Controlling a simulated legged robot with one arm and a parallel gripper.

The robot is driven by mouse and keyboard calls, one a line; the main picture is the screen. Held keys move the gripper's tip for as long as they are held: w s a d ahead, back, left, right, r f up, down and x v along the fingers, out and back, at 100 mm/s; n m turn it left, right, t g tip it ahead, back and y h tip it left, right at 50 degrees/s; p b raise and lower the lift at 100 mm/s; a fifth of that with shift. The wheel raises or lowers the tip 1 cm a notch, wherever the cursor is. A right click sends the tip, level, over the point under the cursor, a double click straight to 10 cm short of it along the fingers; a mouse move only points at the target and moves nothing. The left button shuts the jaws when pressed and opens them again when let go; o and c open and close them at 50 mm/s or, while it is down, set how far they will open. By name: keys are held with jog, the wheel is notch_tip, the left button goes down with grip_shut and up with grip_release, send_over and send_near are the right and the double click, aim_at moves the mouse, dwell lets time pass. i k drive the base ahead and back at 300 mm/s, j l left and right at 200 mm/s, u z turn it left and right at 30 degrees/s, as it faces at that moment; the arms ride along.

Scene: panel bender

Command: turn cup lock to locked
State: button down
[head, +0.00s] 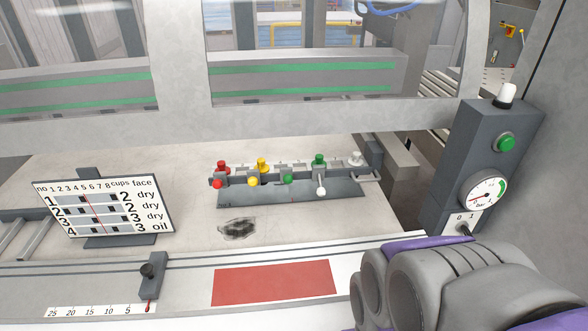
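I cannot tell for sure which part is the cup lock. A rotary switch (463,228) marked 0 and 1 sits low on the grey control post at the right, with a dark handle partly hidden by my arm. Coloured knobs stand on a grey rail on the table: red (221,166), yellow (262,163), green (319,159) and white (356,159). Lower knobs in the same colours sit in front of them. My arm fills the lower right. My gripper's fingers do not show.
A pressure gauge (486,194) and a green button (506,142) are on the grey post (453,160). A sign with numbered rows (104,208) stands at left. A red plate (274,283) lies in front.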

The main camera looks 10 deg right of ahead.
aim_at(462, 226)
jog(key=k+j+z, duration=0.15)
jog(key=z, duration=0.25)
jog(key=k+j+z, duration=0.1)
jog(key=z, duration=0.3)
jog(key=k+l+z, duration=0.2)
jog(key=l, duration=0.2)
jog(key=k+j+u, duration=0.15)
jog(key=k, duration=0.2)
jog(key=k+j+u, duration=0.2)
jog(key=k, duration=0.15)
jog(key=i, duration=0.5)
